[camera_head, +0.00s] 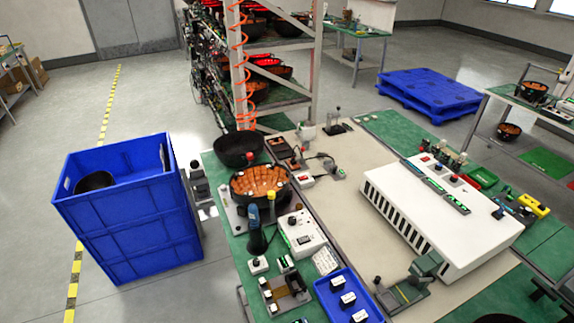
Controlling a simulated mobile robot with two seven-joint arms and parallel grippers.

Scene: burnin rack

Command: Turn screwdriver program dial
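A small white box (303,236) stands on the green mat at the front of the bench. It carries a round black dial (292,221) on its top face; the dial's pointer and markings are too small to read. A blue and black powered screwdriver (254,232) stands upright just left of the box. I cannot make out either of my grippers in this view, and nothing is seen touching the dial.
A round pan of orange pieces (262,182) and an empty black pan (240,148) sit behind the box. A blue tray (336,287) lies in front, near a small fixture (284,292). A large white slotted unit (440,215) stands right. Blue crates (130,225) stand left.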

